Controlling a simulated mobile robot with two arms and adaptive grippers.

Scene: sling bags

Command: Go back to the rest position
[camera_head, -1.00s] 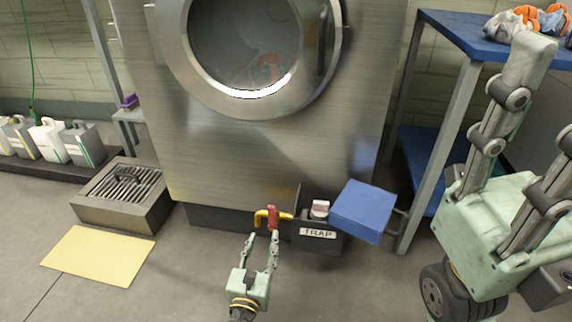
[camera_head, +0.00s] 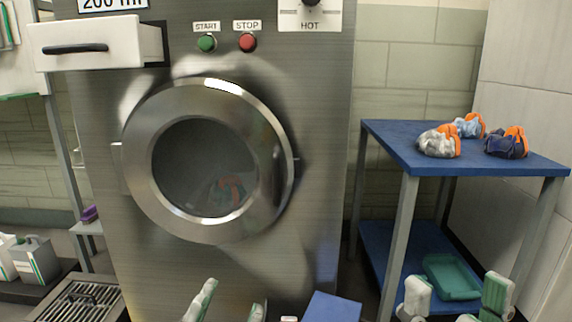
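My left gripper (camera_head: 231,304) is at the bottom edge, in front of the lower part of the steel machine (camera_head: 325,150). Only its two fingertips show, apart, with nothing seen between them. My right gripper (camera_head: 457,292) is at the bottom right, in front of the blue table's lower shelf. Its two fingertips stand wide apart, and nothing is seen held between them. The rest of both arms is below the picture.
The machine has a round glass door (camera_head: 205,170), shut, and a pulled-out white drawer (camera_head: 95,42). A blue table (camera_head: 390,140) at the right bears several bundled bags (camera_head: 438,143). A green tray (camera_head: 452,275) lies on its lower shelf. A blue box (camera_head: 330,308) stands at the bottom.

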